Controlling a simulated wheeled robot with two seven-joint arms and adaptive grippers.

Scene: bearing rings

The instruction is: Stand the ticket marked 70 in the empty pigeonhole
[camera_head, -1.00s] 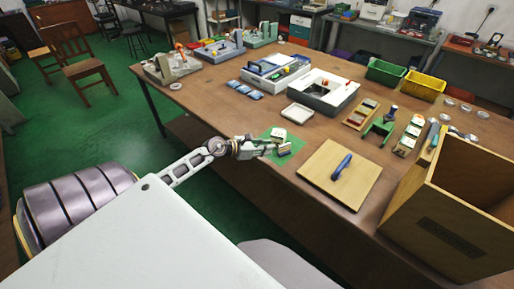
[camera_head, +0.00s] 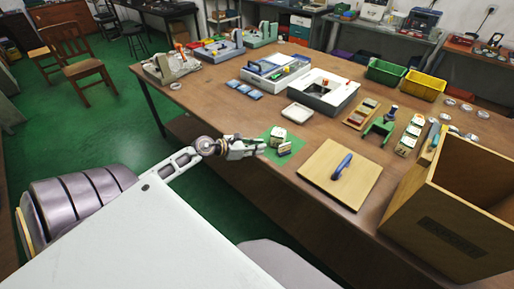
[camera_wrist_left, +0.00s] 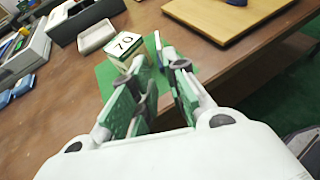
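A small cream-and-green block (camera_head: 277,137) stands on the green mat (camera_head: 268,136) near the table's front edge. In the left wrist view, this block shows a white top face marked 70 (camera_wrist_left: 125,44). My right gripper is out of view.
A wooden board with a blue handle (camera_head: 328,184) lies right of the mat. A large open wooden box (camera_head: 452,240) stands at the right edge. A white tray (camera_head: 297,111) and a green stand (camera_head: 379,132) are behind.

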